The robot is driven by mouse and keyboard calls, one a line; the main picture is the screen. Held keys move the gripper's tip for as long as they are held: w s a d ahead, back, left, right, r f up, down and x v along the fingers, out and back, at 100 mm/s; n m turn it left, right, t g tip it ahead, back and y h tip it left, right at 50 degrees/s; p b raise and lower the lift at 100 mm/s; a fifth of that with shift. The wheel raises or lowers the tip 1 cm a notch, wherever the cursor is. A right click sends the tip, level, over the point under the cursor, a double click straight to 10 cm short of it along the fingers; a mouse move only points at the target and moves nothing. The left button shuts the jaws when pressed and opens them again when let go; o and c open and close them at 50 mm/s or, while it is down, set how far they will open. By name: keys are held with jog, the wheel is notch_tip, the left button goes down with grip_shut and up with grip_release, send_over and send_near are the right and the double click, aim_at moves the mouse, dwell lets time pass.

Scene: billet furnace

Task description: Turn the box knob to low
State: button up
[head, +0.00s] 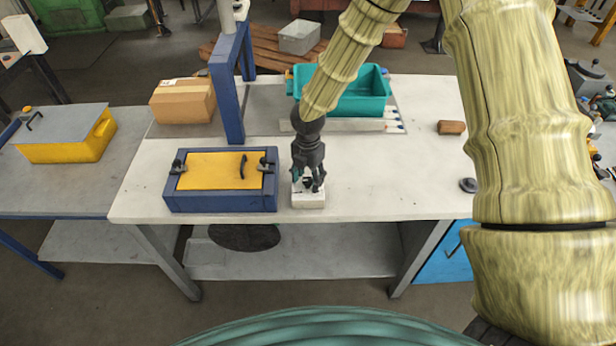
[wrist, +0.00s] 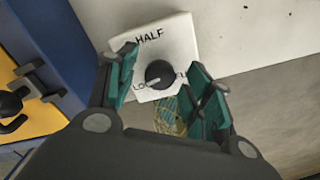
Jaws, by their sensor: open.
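The white control box (head: 309,199) stands at the front edge of the white table, right of the blue and yellow case. In the wrist view the box's face (wrist: 180,42) shows the word HALF at the top and partly hidden lettering at lower left and right. Its round black knob (wrist: 160,74) has a light pointer mark that points toward the lower-left lettering. My gripper (head: 308,188) is right above the box, pointing down. In the wrist view its teal-padded fingers (wrist: 160,92) are open, one on each side of the knob, with visible gaps.
The blue case with a yellow lid (head: 212,171) is close on the left. A blue post (head: 231,100), a cardboard box (head: 183,101) and a teal bin (head: 362,92) stand behind. A brown block (head: 451,127) lies to the right. The table's right side is mostly clear.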

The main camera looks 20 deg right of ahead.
aim_at(308, 180)
notch_tip(308, 180, up, 12)
dwell(0.6)
dwell(0.5)
jog(key=s+a+f+m+g+y, duration=0.1)
jog(key=s+a+f+m+y, duration=0.25)
jog(key=s+f+m, duration=1.35)
jog(key=s+d+f+m+h, duration=0.1)
jog(key=s+d+f+m, duration=0.2)
jog(key=s, duration=0.4)
jog(key=s+d+f+m+t+h, duration=0.1)
jog(key=s+f+m, duration=0.2)
jog(key=s+f, duration=0.25)
jog(key=s+d+f+m+h, duration=0.1)
jog(key=s+d+f+m, duration=0.25)
jog(key=s, duration=0.35)
notch_tip(308, 180, down, 10)
jog(key=b, duration=1)
jog(key=shift+a, duration=0.3)
